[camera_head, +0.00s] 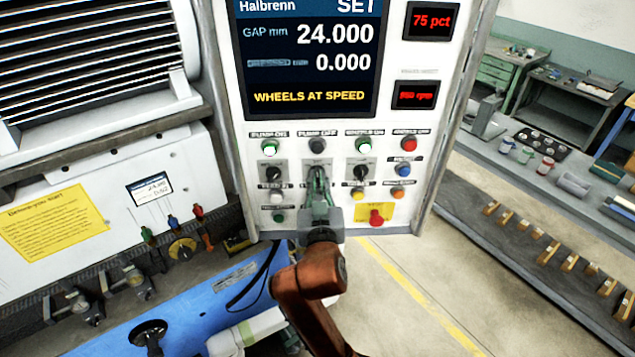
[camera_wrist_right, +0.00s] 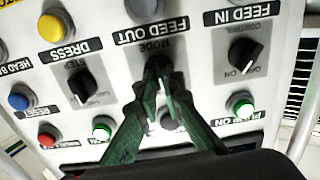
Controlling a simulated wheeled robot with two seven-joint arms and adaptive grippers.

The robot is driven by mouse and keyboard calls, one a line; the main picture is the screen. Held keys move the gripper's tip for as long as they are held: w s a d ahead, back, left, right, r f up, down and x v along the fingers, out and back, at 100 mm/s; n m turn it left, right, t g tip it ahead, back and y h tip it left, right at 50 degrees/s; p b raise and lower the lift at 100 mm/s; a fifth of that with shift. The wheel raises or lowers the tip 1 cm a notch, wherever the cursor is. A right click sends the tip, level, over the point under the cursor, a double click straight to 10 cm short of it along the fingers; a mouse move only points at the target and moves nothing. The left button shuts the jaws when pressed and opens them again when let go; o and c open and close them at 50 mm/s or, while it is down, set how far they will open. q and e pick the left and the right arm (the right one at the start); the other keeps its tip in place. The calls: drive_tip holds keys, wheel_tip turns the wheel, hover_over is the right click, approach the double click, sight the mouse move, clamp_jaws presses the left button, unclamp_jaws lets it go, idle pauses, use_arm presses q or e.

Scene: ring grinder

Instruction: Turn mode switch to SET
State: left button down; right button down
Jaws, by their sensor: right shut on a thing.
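The mode switch (camera_wrist_right: 157,64) is a dark rotary knob on the white control panel, under a MODE marking that appears upside down in the right wrist view. My right gripper (camera_wrist_right: 158,76) has its green fingers closed around this knob, hiding most of it and its pointer. In the head view my right gripper (camera_head: 319,182) reaches up from below to the middle knob of the row. The screen (camera_head: 308,55) above shows SET at its top right, with 24.000, 0.000 and WHEELS AT SPEED. My left gripper is not in view.
Two other rotary knobs flank the mode switch: one on the left (camera_head: 271,175) and one on the right (camera_head: 362,173). Lit green buttons (camera_head: 268,147), a red button (camera_head: 409,144) and a red stop knob (camera_head: 376,217) on yellow are close by. A workbench (camera_head: 560,190) stands at right.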

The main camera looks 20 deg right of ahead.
drive_tip(key=shift+m, duration=0.3)
idle(0.4)
drive_tip(key=c, duration=2.1)
unclamp_jaws()
wheel_tip(320, 180, up, 10)
drive_tip(key=shift+r, duration=0.1)
drive_tip(key=shift+a, duration=0.1)
